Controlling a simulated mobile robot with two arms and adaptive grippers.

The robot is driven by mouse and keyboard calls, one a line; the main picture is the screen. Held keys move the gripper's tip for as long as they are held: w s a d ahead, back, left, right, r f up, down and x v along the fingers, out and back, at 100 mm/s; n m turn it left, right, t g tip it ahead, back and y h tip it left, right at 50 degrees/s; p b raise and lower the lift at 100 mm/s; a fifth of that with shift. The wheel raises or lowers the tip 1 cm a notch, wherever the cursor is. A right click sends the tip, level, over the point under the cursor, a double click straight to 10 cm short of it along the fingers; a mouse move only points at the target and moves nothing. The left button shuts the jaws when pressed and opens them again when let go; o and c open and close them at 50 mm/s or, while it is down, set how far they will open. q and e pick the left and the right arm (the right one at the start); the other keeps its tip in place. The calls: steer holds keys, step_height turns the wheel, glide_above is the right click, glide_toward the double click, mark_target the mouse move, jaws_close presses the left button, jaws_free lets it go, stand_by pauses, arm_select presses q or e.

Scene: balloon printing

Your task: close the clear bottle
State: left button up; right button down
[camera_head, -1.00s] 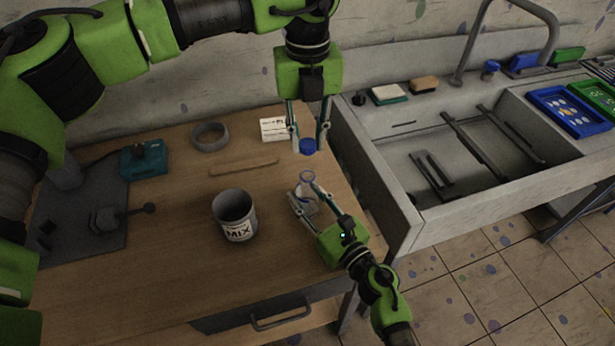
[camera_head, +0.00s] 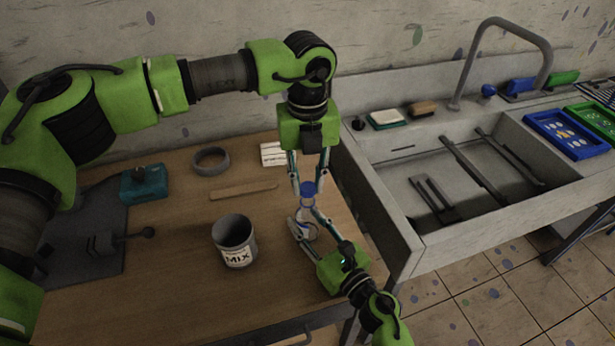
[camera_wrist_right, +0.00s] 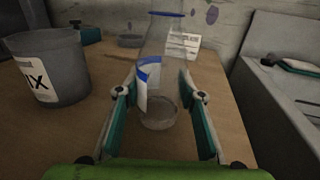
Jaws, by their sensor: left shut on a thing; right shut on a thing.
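The clear bottle (camera_head: 305,229) stands upright near the right edge of the wooden table. In the right wrist view the bottle (camera_wrist_right: 158,110) shows its white and blue label and a blue ring at its neck. My right gripper (camera_head: 306,226) is shut on the bottle's body, one finger on each side. My left gripper (camera_head: 308,187) points down from above and is shut on the blue cap (camera_head: 307,188). The cap is right over the bottle's mouth. I cannot tell whether it touches the rim.
A grey MIX can (camera_head: 236,246) stands left of the bottle. A wooden stick (camera_head: 244,192), grey ring (camera_head: 210,160), white labelled box (camera_head: 273,153) and teal object (camera_head: 144,184) lie farther back. The sink (camera_head: 420,215) adjoins the table on the right.

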mark_target(308, 217)
arm_select(q)
steer(key=shift+f, duration=0.55)
steer(key=shift+f, duration=0.55)
stand_by(0.3)
